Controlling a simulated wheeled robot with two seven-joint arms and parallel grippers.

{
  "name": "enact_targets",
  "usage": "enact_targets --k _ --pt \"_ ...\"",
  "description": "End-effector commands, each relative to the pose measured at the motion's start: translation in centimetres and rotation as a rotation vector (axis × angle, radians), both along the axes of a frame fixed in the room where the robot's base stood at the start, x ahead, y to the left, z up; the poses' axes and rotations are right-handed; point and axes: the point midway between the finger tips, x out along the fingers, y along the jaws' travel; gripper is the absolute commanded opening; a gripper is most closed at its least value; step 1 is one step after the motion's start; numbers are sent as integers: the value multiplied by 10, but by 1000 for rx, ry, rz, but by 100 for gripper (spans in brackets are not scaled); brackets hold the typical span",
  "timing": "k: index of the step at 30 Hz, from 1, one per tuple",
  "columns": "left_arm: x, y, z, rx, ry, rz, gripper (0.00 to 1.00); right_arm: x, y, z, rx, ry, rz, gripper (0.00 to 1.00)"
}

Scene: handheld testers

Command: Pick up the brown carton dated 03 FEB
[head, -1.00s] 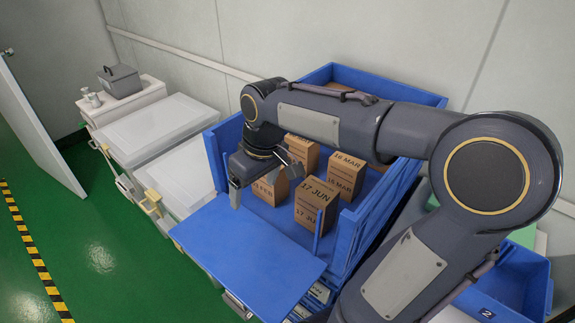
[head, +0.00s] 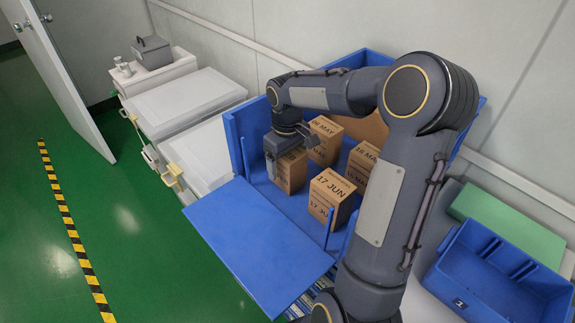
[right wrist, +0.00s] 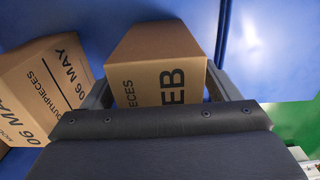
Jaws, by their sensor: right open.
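The carton (head: 291,173) between my right gripper's fingers is brown; its label is mostly hidden in the head view. In the right wrist view, the same carton (right wrist: 160,65) shows large print ending "EB"; the day number is hidden. My right gripper (head: 290,153) is open, with one finger on each side of the carton. In the wrist view the fingers (right wrist: 160,88) flank it closely; I cannot tell whether they touch it. My left gripper is not in view.
The blue crate (head: 237,150) holds several similar cartons, including a 17 JUN carton (head: 331,196), a 16 MAR carton (head: 361,165) and a MAY carton (head: 325,140). Its blue front flap (head: 255,245) is folded out. An empty blue bin (head: 500,285) stands at the right.

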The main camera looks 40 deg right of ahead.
Motion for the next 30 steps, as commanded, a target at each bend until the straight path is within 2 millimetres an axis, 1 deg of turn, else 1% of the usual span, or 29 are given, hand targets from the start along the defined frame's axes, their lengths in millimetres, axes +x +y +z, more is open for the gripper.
enact_targets --k 3,7,8,18,20,26,30 --pt "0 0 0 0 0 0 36 0 0 -4 -1 -2 0 82" --pt "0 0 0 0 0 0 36 0 0 -3 -1 -2 0 82" --pt "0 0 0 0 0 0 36 0 0 -3 -1 -2 0 80" --pt "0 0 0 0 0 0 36 0 0 -3 -1 -2 0 36" --pt "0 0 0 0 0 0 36 0 0 -3 -1 -2 0 30" --pt "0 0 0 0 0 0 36 0 0 -2 -1 -3 0 30" --pt "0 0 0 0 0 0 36 1 0 2 -1 -3 0 30"
